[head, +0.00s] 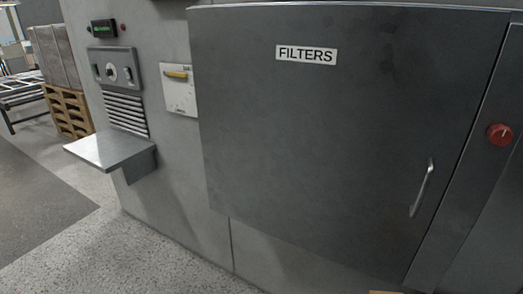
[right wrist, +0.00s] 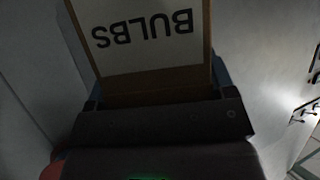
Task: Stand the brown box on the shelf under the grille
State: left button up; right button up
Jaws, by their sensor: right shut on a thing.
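The brown box (right wrist: 152,82) has a white label reading BULBS, which appears upside down in the right wrist view. My right gripper (right wrist: 157,88) is shut on it, with a finger at each side. A small brown edge (head: 384,292) at the bottom of the head view may be the box; too little shows to be sure. The grey shelf (head: 103,149) sticks out from the wall at the left of the head view, and its top is bare. The slatted grille (head: 125,113) is just above it. My left gripper is in neither view.
A large dark FILTERS door (head: 340,120) with a handle (head: 421,188) fills the middle and right. A white panel with a yellow handle (head: 179,89) is right of the grille. Pallets (head: 68,110) stand far left. Floor before the shelf is clear.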

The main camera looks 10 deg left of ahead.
aim_at(107, 148)
jog(key=i+j+u, duration=0.1)
jog(key=i+j, duration=0.2)
jog(key=j, duration=0.25)
jog(key=i+j, duration=0.25)
jog(key=j, duration=0.3)
jog(key=i+j+u, duration=0.15)
jog(key=i+j, duration=0.15)
jog(key=j, duration=0.25)
jog(key=i+j+u, duration=0.1)
jog(key=i+j, duration=0.25)
jog(key=j, duration=0.15)
jog(key=i+j, duration=0.35)
jog(key=j, duration=0.15)
jog(key=k+u, duration=0.05)
